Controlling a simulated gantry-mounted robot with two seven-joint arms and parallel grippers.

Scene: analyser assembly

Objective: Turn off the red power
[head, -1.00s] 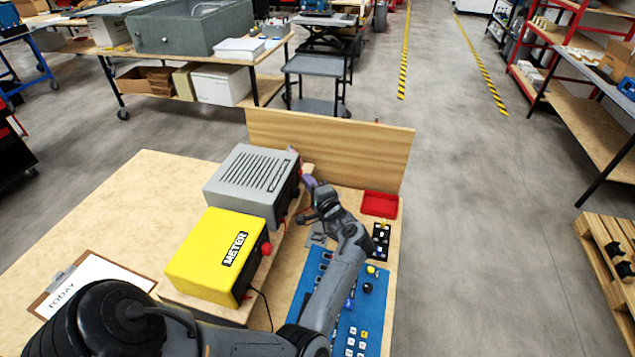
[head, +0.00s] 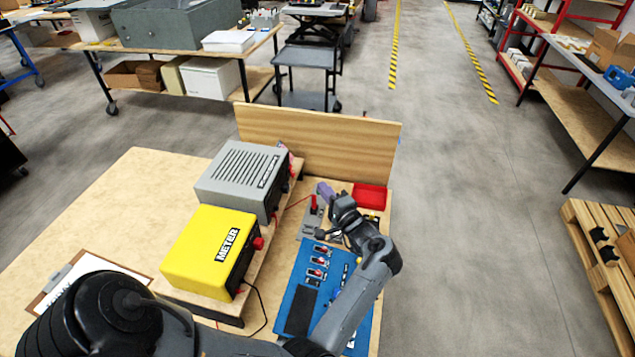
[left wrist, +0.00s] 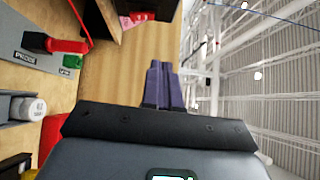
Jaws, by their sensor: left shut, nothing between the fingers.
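The red power switch has a red lever (head: 314,203) on a small grey plate (head: 306,232), at the back of the bench right of the grey box. In the left wrist view its red lever (left wrist: 68,46) lies on the grey panel beside a green label (left wrist: 70,62); a red wire runs from it. My left gripper (head: 325,190) has purple fingertips, shut and empty. It is just right of and behind the lever, apart from it. The fingertips (left wrist: 163,85) point at the wooden back board in the wrist view. My right gripper is not in view.
A grey vented box (head: 240,177) and a yellow meter (head: 207,250) stand left on a wooden riser. A blue panel (head: 300,285) with red switches lies in front. A red tray (head: 370,195) sits right, and a wooden board (head: 315,140) stands at the back.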

